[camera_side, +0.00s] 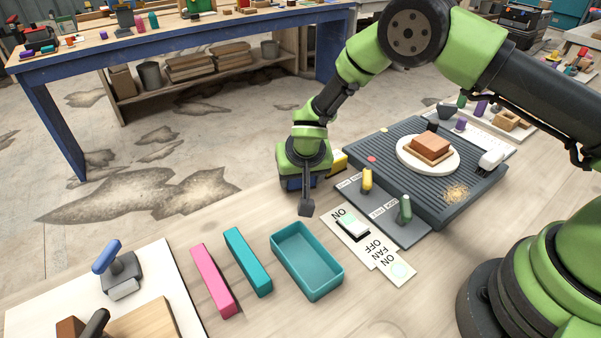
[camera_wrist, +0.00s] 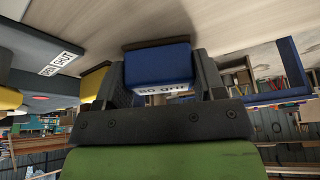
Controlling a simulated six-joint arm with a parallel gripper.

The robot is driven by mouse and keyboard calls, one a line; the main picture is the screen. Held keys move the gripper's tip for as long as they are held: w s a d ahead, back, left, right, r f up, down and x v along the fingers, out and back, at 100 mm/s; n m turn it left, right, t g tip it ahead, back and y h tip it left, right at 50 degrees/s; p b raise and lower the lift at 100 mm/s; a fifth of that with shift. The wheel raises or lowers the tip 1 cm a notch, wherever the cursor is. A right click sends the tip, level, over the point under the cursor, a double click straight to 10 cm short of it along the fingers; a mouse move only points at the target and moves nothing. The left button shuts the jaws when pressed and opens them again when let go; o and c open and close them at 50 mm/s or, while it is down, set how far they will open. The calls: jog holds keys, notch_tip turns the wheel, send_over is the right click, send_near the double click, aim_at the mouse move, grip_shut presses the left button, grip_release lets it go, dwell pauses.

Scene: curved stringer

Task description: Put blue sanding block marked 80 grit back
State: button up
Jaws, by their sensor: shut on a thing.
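The blue sanding block (camera_wrist: 157,68) is between the two dark fingers of my gripper (camera_wrist: 160,76) in the wrist view. It has a white label that appears to read 80 grit, partly cut off, and a brown strip on its far side. My gripper is shut on it. The block is hard to make out there. Whether it touches the bench I cannot tell.
An empty teal tray (camera_side: 307,262) stands in front, with a teal bar (camera_side: 247,262) and a pink bar (camera_side: 213,281) to its left. Switch plates (camera_side: 368,243), a lever plate (camera_side: 382,208) and a grey ridged table (camera_side: 425,170) lie right. A blue-handled tool (camera_side: 119,268) stands front left.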

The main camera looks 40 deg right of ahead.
jog(key=o, duration=0.6)
jog(key=shift+f, duration=0.1)
jog(key=v, duration=1.2)
jog(key=shift+r, duration=0.2)
jog(key=s+d+r, duration=0.4)
jog(key=r, duration=0.6)
jog(key=s+d+r+t+y, duration=0.1)
jog(key=s+r, duration=0.2)
jog(key=s, duration=0.3)
jog(key=s+d+r+t+y, duration=0.1)
jog(key=s+r, duration=0.2)
jog(key=s, duration=0.3)
jog(key=s+d+r+t+y, duration=0.1)
jog(key=s+r, duration=0.2)
jog(key=s, duration=0.4)
jog(key=shift+s+d+y, duration=0.1)
jog(key=shift+d+y, duration=0.25)
jog(key=shift+y, duration=0.05)
